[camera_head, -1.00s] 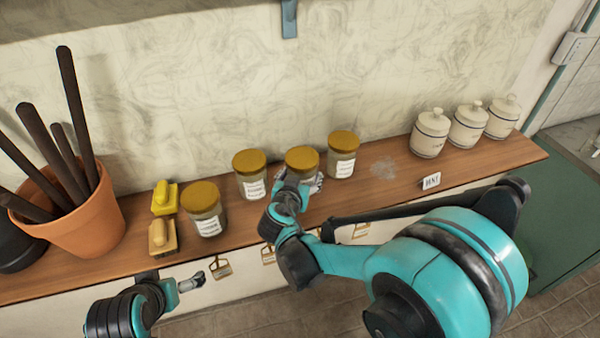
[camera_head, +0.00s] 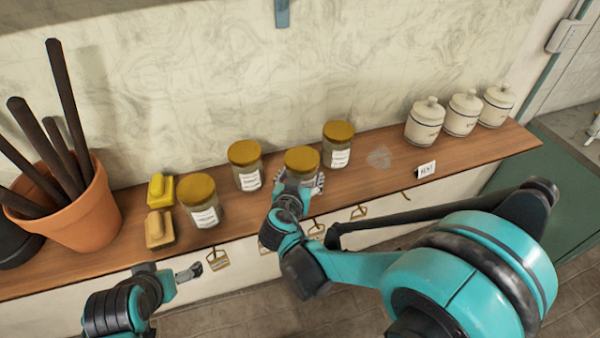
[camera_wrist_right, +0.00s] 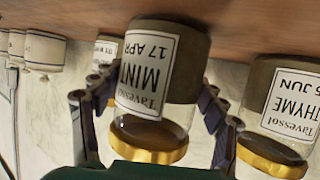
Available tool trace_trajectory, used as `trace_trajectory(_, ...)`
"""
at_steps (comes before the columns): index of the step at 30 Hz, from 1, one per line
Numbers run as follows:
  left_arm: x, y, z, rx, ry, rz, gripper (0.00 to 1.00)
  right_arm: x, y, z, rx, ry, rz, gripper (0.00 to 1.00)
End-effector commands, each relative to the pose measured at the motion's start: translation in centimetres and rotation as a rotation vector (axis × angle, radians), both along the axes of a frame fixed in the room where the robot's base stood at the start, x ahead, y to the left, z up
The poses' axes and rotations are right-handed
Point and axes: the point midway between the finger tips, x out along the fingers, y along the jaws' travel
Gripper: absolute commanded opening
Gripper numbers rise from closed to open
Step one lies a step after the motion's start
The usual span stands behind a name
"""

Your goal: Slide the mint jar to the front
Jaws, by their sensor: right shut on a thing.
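The mint jar (camera_head: 302,158) is a glass jar with a gold lid on the wooden shelf, a little in front of the jars beside it. My right gripper (camera_head: 299,184) is around it from the front and hides most of its body. In the right wrist view the picture is upside down; the jar (camera_wrist_right: 148,75) shows its MINT label between the two fingers (camera_wrist_right: 155,108), which are shut on it. My left gripper (camera_head: 189,272) is in front of the shelf, away from the jars. Its finger opening is too small to tell.
Similar jars stand left (camera_head: 246,166) and right (camera_head: 339,146); a THYME jar (camera_wrist_right: 293,105) is close beside in the wrist view. A small card (camera_head: 425,170) stands at the front edge, beside a pale patch (camera_head: 380,157). White canisters (camera_head: 424,123) are at the right, a terracotta pot (camera_head: 80,215) left.

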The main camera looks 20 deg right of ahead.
Motion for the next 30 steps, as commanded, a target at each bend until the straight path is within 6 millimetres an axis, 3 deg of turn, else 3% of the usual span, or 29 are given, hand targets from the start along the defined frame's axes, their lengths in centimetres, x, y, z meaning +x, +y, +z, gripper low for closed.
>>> trace_trajectory(14, 0.0, 0.0, 0.1, 0.0, 0.0, 0.0, 0.98, -1.1, -0.1, -0.1, 0.001, 0.001, -0.001, 0.31)
trace_trajectory(15, 0.0, 0.0, 0.1, 0.0, 0.0, 0.0, 0.98, -1.1, 0.0, -0.1, 0.001, 0.001, -0.001, 0.75)
trace_trajectory(18, 0.0, 0.0, 0.1, 0.0, 0.0, 0.0, 0.98, -1.1, 0.0, -0.1, 0.001, 0.0, 0.0, 0.97)
trace_trajectory(30, 0.0, 0.0, 0.1, 0.0, 0.0, 0.0, 0.98, -1.4, 0.2, 0.1, 0.0, 0.0, 0.001, 0.97)
